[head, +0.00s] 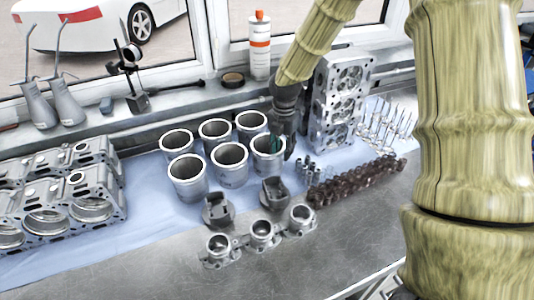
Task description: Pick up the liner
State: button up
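Several grey metal cylinder liners stand upright on the blue cloth. They form two rows in the middle of the head view: front left liner (188,180), front middle liner (230,168), front right liner (266,163), and back ones such as the back left liner (176,148). My gripper (281,143) points down at the front right liner and overlaps its right rim. One finger shows along the liner's right side, and a dark teal part shows near its mouth. I cannot tell whether the fingers touch the liner or how far apart they are.
A cylinder head (343,100) stands upright close right of my gripper. The engine block (60,195) lies at left. Pistons (217,208), a row of ringed metal parts (262,232) and small brown parts (350,182) lie in front. The bench front (330,240) is bare.

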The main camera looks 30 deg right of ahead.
aim_at(280, 173)
jog(key=shift+s+f, duration=0.1)
jog(key=shift+f, duration=0.8)
jog(key=shift+a+f+p, duration=0.15)
jog(key=shift+f+p, duration=0.85)
jog(key=shift+f, duration=0.25)
jog(key=shift+f+p, duration=0.4)
jog(key=shift+f, duration=0.95)
grip_shut()
